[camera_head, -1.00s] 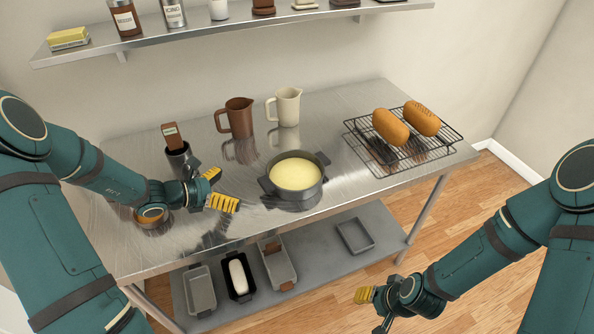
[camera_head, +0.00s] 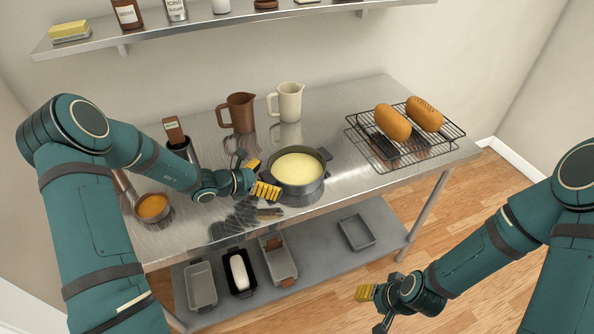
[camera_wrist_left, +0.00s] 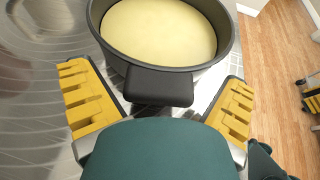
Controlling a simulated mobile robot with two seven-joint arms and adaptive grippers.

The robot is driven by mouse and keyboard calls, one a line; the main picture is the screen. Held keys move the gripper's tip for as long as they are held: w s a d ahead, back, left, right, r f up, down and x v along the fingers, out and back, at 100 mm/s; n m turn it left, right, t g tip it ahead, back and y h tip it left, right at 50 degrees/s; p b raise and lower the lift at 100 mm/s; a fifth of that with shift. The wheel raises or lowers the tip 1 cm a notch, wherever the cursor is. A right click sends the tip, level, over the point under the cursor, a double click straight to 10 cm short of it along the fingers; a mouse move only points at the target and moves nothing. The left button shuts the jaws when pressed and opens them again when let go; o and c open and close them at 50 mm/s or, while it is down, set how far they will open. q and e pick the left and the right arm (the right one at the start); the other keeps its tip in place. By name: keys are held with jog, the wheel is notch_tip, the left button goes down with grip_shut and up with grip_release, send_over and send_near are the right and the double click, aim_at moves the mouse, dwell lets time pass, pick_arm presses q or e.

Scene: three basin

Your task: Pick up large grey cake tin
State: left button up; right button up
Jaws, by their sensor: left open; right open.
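The large grey cake tin (camera_head: 312,188) stands upright on the steel table, filled with pale yellow batter. It has a dark handle on each side. In the left wrist view the tin (camera_wrist_left: 214,58) fills the top middle, and its near handle (camera_wrist_left: 158,87) lies between my open fingers. My left gripper (camera_head: 260,178) is open at the tin's left side, its yellow fingers on either side of that handle. In the wrist view, the left gripper (camera_wrist_left: 158,105) is not closed on anything. My right gripper (camera_head: 373,306) is open and empty, low in front of the table at right.
A saucepan (camera_head: 152,208) with orange contents stands at left under my left arm. A brown jug (camera_head: 238,113) and a cream jug (camera_head: 290,102) stand behind the tin. Two loaves sit on a wire rack (camera_head: 440,146) at right. Several loaf tins lie on the lower shelf (camera_head: 320,255).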

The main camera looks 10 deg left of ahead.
pick_arm(q)
jog(key=c, duration=1.4)
jog(key=shift+r, duration=0.15)
jog(key=shift+r+p, duration=0.65)
jog(key=shift+r, duration=4.15)
jog(key=o, duration=0.6)
jog(key=c, duration=0.6)
